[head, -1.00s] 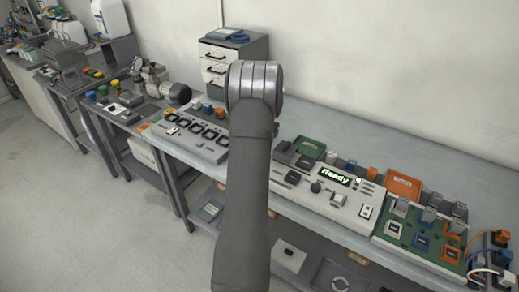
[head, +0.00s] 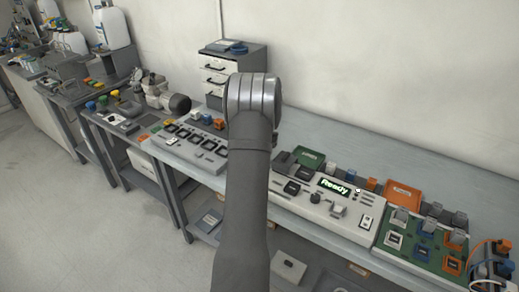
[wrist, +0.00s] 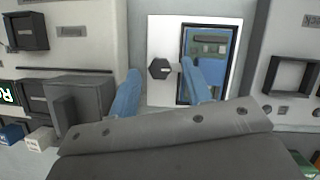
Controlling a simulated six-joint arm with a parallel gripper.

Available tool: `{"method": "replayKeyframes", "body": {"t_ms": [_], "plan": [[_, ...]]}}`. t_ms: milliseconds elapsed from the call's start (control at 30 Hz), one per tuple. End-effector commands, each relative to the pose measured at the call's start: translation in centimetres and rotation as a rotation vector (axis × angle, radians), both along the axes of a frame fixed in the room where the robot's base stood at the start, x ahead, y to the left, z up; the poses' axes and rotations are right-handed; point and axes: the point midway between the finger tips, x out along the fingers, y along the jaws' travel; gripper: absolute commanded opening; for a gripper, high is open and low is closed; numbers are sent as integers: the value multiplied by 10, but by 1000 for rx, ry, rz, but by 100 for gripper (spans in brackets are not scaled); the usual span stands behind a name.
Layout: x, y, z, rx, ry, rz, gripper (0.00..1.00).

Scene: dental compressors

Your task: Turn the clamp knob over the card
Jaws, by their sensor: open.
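The clamp knob (wrist: 160,69) is a dark hexagonal knob with a pale mark on a white plate (wrist: 160,30) in the wrist view. The card (wrist: 208,50), blue and green, lies in a dark frame just right of the knob. My gripper (wrist: 160,71) is open, with one blue finger to the lower left of the knob and the other to its right, overlapping the card frame. The knob shows in the gap between the fingertips, and no contact can be made out. In the head view my arm hides the gripper, knob and card.
In the wrist view, a light panel with black modules (wrist: 26,31) is at left and a panel with a black square frame (wrist: 290,75) at right. The head view shows a "Ready" display (head: 334,186), a green circuit board (head: 425,248) and a drawer cabinet (head: 228,72).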

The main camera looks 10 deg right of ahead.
Motion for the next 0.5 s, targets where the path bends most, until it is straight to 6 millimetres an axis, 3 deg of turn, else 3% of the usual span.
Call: {"method": "replayKeyframes", "body": {"t_ms": [167,500], "plan": [[9,-5,22,-1,-4,0,45],[36,-20,95,-2,-5,0,45]]}}
